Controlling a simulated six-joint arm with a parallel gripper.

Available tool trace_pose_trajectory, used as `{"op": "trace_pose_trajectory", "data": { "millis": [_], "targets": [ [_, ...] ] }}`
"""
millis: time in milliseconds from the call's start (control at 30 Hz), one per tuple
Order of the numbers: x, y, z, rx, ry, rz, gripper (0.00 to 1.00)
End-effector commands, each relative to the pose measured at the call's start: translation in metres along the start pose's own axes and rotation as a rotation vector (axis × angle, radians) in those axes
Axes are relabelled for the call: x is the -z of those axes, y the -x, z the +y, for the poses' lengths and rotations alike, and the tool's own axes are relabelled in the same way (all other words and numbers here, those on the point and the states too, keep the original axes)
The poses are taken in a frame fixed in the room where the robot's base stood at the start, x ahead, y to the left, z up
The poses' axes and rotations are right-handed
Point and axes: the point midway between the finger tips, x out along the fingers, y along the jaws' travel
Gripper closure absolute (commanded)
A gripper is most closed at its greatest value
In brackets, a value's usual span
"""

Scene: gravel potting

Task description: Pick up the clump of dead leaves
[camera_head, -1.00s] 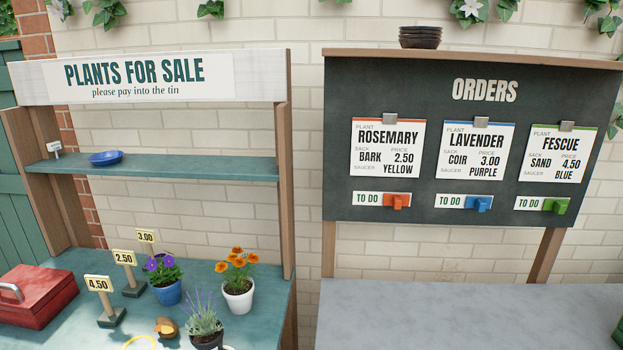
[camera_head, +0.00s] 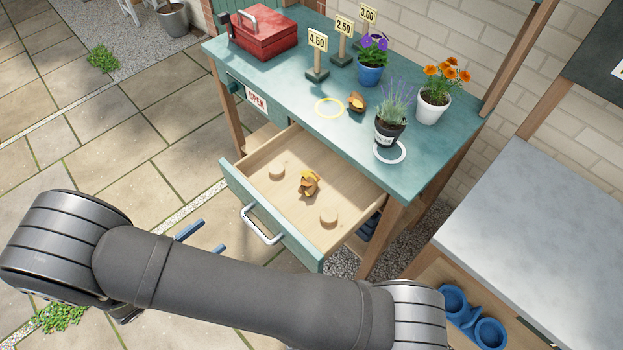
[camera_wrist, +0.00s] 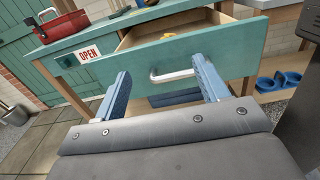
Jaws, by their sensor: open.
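One clump of dead leaves (camera_head: 309,183), brown and orange, lies in the open drawer (camera_head: 256,220) between two round wooden pegs. A bit of it shows over the drawer front in the wrist view (camera_wrist: 168,36). In the head view my gripper (camera_head: 203,240) is partly hidden behind my arm, left of the drawer.
Price signs (camera_head: 317,52), a red box (camera_head: 263,35) and potted violet (camera_head: 371,60), lavender (camera_head: 391,120) and orange (camera_head: 434,95) plants stand on the bench. A grey table (camera_head: 550,220) is at right, with blue saucers (camera_head: 455,300) below. Paving at left is open.

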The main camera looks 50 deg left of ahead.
Motion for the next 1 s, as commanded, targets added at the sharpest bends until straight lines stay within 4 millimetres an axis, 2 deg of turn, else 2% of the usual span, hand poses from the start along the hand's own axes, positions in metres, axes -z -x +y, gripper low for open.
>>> {"op": "trace_pose_trajectory", "data": {
  "millis": [33, 200, 400, 500, 767, 1000],
  "targets": [
    [-0.024, 0.0, 0.0, 0.0, -0.007, 0.006, 0.33],
    [-0.087, -0.002, 0.0, 0.0, -0.006, 0.004, 0.33],
    [-0.149, -0.003, 0.0, 0.0, -0.005, 0.004, 0.33],
    [-0.173, -0.008, 0.0, 0.012, -0.01, 0.013, 0.33],
    [-0.154, -0.086, 0.0, 0.274, -0.186, 0.254, 0.33],
    [-0.138, -0.156, -0.013, 0.63, -0.49, 0.491, 0.33]
  ]
}}
